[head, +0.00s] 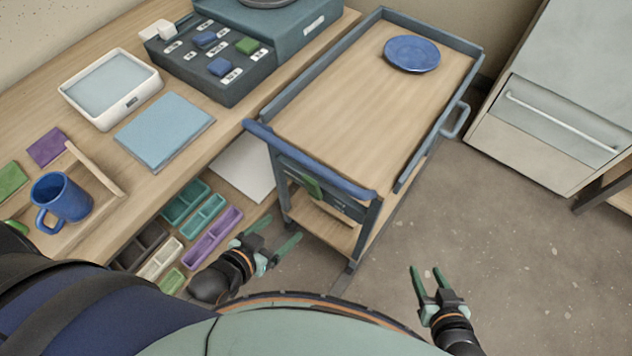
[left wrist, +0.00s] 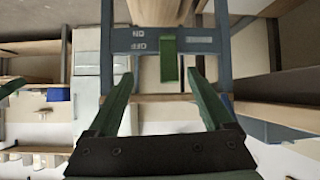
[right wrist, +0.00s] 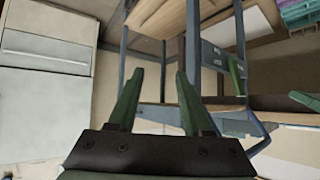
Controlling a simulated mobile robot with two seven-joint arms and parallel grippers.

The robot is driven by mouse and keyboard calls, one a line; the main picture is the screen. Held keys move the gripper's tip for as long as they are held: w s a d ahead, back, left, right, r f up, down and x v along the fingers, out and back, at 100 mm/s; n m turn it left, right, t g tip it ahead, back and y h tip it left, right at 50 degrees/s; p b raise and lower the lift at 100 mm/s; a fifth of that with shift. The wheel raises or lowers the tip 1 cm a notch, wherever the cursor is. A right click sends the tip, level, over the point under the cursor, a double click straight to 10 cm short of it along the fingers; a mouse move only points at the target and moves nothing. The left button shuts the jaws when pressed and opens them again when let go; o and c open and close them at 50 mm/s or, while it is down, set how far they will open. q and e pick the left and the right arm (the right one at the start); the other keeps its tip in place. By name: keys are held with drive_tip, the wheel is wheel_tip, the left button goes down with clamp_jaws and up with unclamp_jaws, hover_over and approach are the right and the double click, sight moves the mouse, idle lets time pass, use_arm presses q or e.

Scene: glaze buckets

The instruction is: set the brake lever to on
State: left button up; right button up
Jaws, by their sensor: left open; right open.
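The green brake lever (head: 313,186) is on the end panel of the cart (head: 365,95), below the blue push handle (head: 310,160). In the left wrist view the lever (left wrist: 168,60) stands out from the dark panel (left wrist: 200,40), beside upside-down OFF and ON labels; I cannot tell which label it is set to. It also shows in the right wrist view (right wrist: 236,75). My left gripper (head: 284,231) is open and empty in front of the panel, its fingers pointing toward the lever, apparently apart from it. My right gripper (head: 425,269) is open and empty, right of the cart.
A blue plate (head: 411,53) lies on the cart top. The workbench on the left holds a blue mug (head: 62,199), a white tray (head: 110,88) and a light-blue slab (head: 164,131). Coloured bins (head: 212,236) sit below. A grey cabinet (head: 555,90) stands right; floor between is clear.

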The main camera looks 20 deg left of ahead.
sight(313, 188)
drive_tip(key=w+a+f+n+t+y+b, duration=0.1)
drive_tip(key=w+a+f+t+b, duration=0.3)
drive_tip(key=b, duration=1.1)
use_arm(q)
drive_tip(key=w+d+t+h, duration=0.1)
drive_tip(key=w+t, duration=0.1)
drive_tip(key=w, duration=0.4)
drive_tip(key=w+d+f+m+t+h+b, duration=0.1)
drive_tip(key=w+t, duration=0.1)
drive_tip(key=w, duration=0.3)
drive_tip(key=w+d+f+t+h, duration=0.1)
drive_tip(key=w+t, duration=0.1)
drive_tip(key=w, duration=0.4)
drive_tip(key=shift+w+d, duration=0.15)
drive_tip(key=shift+w, duration=0.15)
drive_tip(key=shift+w+d+r, duration=0.1)
drive_tip(key=shift+w, duration=0.25)
use_arm(e)
drive_tip(key=w+d+r+n+t+y, duration=0.1)
drive_tip(key=w+d+r+t, duration=0.1)
drive_tip(key=r, duration=0.7)
drive_tip(key=shift+w+d+r+n+t+y, duration=0.15)
drive_tip(key=shift+w+r+n+t+y, duration=0.2)
drive_tip(key=shift+w+t, duration=0.65)
drive_tip(key=shift+f, duration=0.1)
use_arm(q)
clamp_jaws()
